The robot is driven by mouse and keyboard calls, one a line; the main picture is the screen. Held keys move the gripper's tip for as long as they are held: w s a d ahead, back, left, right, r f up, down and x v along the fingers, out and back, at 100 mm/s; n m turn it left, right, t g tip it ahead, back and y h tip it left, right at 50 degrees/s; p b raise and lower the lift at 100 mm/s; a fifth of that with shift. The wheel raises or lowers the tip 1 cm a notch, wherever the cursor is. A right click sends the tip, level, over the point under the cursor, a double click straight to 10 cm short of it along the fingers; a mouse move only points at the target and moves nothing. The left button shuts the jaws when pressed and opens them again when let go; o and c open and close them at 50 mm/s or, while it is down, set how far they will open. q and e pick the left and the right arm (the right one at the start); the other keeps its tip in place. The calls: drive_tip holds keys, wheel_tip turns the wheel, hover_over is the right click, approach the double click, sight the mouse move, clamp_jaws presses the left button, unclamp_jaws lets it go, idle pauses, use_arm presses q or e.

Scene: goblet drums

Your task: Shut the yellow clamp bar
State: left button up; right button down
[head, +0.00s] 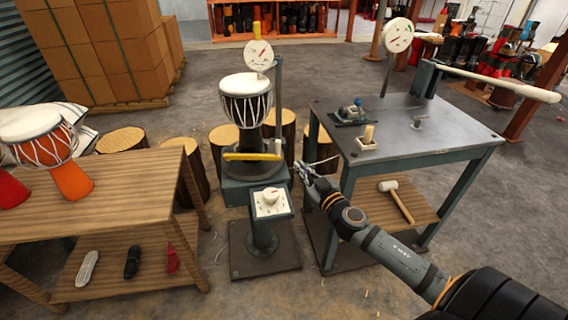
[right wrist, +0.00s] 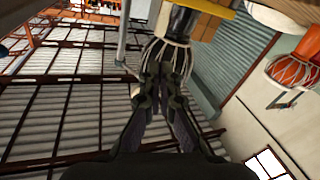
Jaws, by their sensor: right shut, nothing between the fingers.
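The yellow clamp bar (head: 252,156) lies roughly level across the front of a stand that holds a black-and-white goblet drum (head: 247,100). My right gripper (head: 300,170) is just right of the bar's right end and appears apart from it. Its fingers are shut and empty. In the right wrist view the fingertips (right wrist: 168,65) overlap the roped drum (right wrist: 180,50) behind them. A yellow strip (right wrist: 215,8) at the top edge there looks like the bar. My left gripper is not in view.
A dial pedestal (head: 271,203) stands in front of the drum stand. A grey work table (head: 455,131) with a mallet (head: 397,201) on its lower shelf is at right. A wooden bench (head: 95,200) is at left. Several stump stools (head: 182,150) surround the stand.

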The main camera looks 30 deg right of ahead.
drive_tip(key=s+f+m, duration=0.2)
drive_tip(key=m, duration=0.1)
drive_tip(key=h+p, duration=0.1)
drive_tip(key=p, duration=0.2)
approach(279, 146)
drive_tip(key=r, duration=0.1)
drive_tip(key=shift+m, duration=0.3)
drive_tip(key=w+p, duration=0.1)
drive_tip(key=w, duration=0.1)
drive_tip(key=w+p, duration=0.4)
drive_tip(key=shift+w+d+f, duration=0.15)
drive_tip(key=shift+w+f, duration=0.1)
drive_tip(key=shift+w, duration=0.05)
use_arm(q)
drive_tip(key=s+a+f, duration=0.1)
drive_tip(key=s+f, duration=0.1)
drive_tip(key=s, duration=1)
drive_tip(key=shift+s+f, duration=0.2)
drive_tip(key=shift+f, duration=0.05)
use_arm(e)
drive_tip(key=shift+w+f, duration=0.1)
drive_tip(key=shift+f, duration=0.05)
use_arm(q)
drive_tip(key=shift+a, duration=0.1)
